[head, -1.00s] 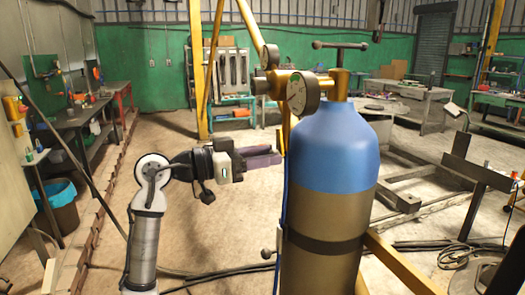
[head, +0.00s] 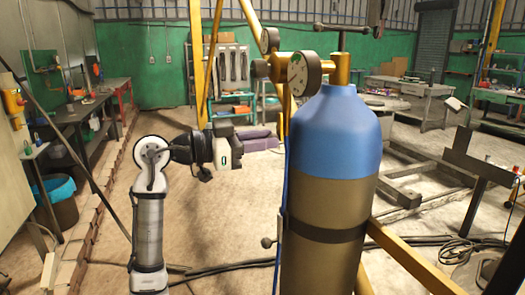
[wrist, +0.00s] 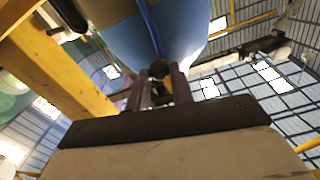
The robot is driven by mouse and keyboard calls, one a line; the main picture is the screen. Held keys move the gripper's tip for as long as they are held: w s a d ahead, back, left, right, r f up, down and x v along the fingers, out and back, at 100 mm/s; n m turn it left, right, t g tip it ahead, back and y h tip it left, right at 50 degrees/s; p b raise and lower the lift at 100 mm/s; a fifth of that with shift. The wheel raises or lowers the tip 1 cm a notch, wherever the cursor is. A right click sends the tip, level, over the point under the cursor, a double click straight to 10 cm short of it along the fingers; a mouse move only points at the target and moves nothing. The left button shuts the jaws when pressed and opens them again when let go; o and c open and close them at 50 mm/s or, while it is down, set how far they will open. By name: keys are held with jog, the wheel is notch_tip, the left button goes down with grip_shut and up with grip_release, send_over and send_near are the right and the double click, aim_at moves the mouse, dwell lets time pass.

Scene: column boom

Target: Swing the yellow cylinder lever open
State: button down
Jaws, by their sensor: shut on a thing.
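The cylinder (head: 325,212) stands upright at centre right in the head view, dull gold below a blue shoulder, which fills the top of the wrist view (wrist: 155,30). A dark crossbar handle (head: 343,27) sits on top, above the brass valve. A small ball-ended bar (head: 267,243) sticks out low on its left side. My gripper (head: 276,142) is left of the blue shoulder, its purple fingers pointing right. In the wrist view, the fingers (wrist: 158,85) are closed around a dark round knob (wrist: 159,69). I cannot tell what the knob is joined to.
Two pressure gauges (head: 303,74) stick out left of the valve. Yellow frame beams (head: 400,259) pass behind the cylinder. Dark hoses (head: 220,272) lie on the floor. A workbench (head: 73,112) stands at the left wall. Open floor (head: 225,225) lies below my gripper.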

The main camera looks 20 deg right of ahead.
jog(key=shift+w+m, duration=0.25)
jog(key=shift+m, duration=0.35)
jog(key=c, duration=1.2)
grip_release()
jog(key=a+b, duration=0.4)
jog(key=a, duration=1)
jog(key=shift+s, duration=0.25)
